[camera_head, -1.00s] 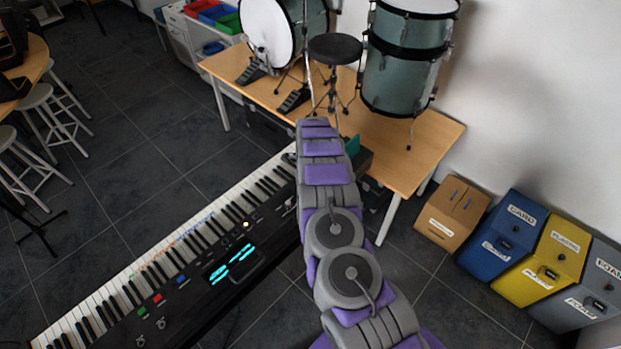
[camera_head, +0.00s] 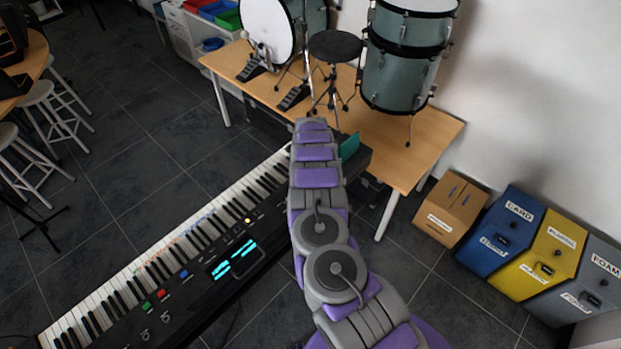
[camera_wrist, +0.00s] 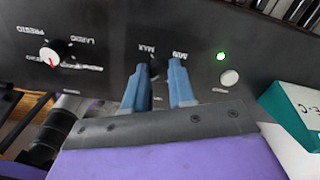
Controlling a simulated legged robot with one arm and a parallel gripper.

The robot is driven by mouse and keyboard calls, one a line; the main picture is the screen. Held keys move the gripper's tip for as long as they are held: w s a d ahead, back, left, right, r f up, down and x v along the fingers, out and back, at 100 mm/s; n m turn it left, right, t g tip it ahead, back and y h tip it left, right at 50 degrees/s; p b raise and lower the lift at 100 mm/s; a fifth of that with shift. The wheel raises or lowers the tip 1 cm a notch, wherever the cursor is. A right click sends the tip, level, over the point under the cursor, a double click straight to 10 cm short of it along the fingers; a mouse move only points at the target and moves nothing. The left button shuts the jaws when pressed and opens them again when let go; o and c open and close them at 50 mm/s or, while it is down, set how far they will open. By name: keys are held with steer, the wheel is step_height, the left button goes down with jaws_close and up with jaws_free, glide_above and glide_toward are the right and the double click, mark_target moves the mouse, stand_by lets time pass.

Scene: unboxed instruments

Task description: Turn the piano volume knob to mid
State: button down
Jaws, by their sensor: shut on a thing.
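The piano (camera_head: 165,270) stands diagonally across the left and middle of the head view. In the wrist view its dark panel (camera_wrist: 195,40) fills the upper part. My gripper (camera_wrist: 158,72) has two blue fingers against that panel, below upside-down MAX and MIN labels. The fingers are closed on the volume knob (camera_wrist: 158,74); only a dark bit of it shows between them. Its pointer is hidden, so its setting cannot be read. In the head view my arm hides the gripper and the knob.
A white-capped tempo knob (camera_wrist: 56,51) with a red pointer is left of the fingers. A lit green lamp (camera_wrist: 221,57) and a round white button (camera_wrist: 230,78) are to the right. A teal-and-white box (camera_wrist: 295,112) is close by on the right. A drum table (camera_head: 430,135) stands behind.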

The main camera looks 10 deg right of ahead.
steer(key=shift+w+a+r, duration=0.1)
steer(key=shift+w, duration=0.05)
steer(key=c, duration=0.9)
jaws_free()
steer(key=shift+c, duration=0.2)
step_height(320, 180, up, 17)
steer(key=shift+a+r, duration=0.1)
steer(key=shift+a, duration=0.05)
